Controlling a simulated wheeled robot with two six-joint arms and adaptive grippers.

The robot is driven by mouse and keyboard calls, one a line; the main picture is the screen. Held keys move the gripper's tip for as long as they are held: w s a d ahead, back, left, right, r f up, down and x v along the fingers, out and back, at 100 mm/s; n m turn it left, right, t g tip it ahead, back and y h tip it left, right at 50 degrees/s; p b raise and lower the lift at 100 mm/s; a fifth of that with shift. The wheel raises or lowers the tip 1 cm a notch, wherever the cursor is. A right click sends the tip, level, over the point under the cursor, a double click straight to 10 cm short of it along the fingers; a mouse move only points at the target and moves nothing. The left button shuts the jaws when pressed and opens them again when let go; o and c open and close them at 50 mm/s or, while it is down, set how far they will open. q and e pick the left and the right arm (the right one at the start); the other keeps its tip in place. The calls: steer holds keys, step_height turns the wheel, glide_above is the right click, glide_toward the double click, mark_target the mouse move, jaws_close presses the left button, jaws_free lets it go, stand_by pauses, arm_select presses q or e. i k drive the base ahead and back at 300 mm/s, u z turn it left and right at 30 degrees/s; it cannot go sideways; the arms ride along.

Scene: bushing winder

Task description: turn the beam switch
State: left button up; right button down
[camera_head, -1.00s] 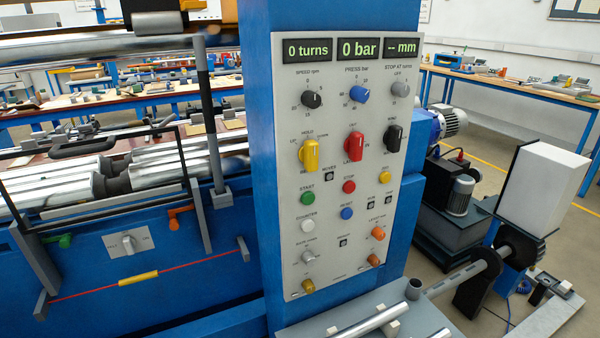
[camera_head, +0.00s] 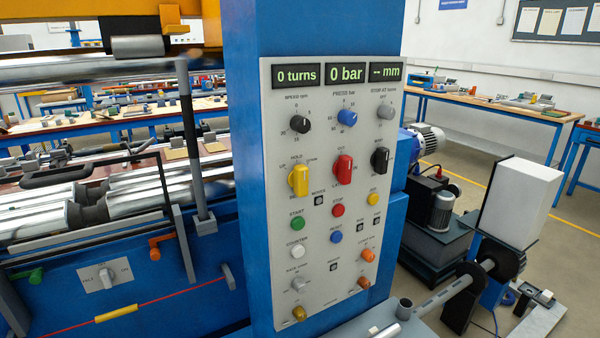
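A grey control panel (camera_head: 384,283) stands upright on a blue column. A yellow selector switch (camera_head: 299,180) sits at its left middle, with labels reading HOLD at the top and UP at the left. The label under it is partly hidden by the knob, so I cannot fully read its name. Its handle looks close to upright. A red switch (camera_head: 343,170) and a black switch (camera_head: 380,160) are in the same row to its right. Neither of my grippers is in view, and nothing of mine touches the panel.
Displays (camera_head: 345,74) above read 0 turns, 0 bar and -- mm. Several buttons and small knobs fill the lower panel. Metal rollers (camera_head: 140,205) and an orange lever (camera_head: 155,252) lie left. A shaft (camera_head: 450,285) and a white box (camera_head: 520,200) stand right.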

mark_target(298, 178)
steer(key=z, duration=0.05)
steer(key=i, duration=0.1)
steer(key=z, duration=0.85)
steer(key=k, duration=1.2)
steer(key=z, duration=1.35)
steer(key=i, duration=1.5)
steer(key=u, duration=1.35)
steer(key=i, duration=0.6)
steer(key=u, duration=0.65)
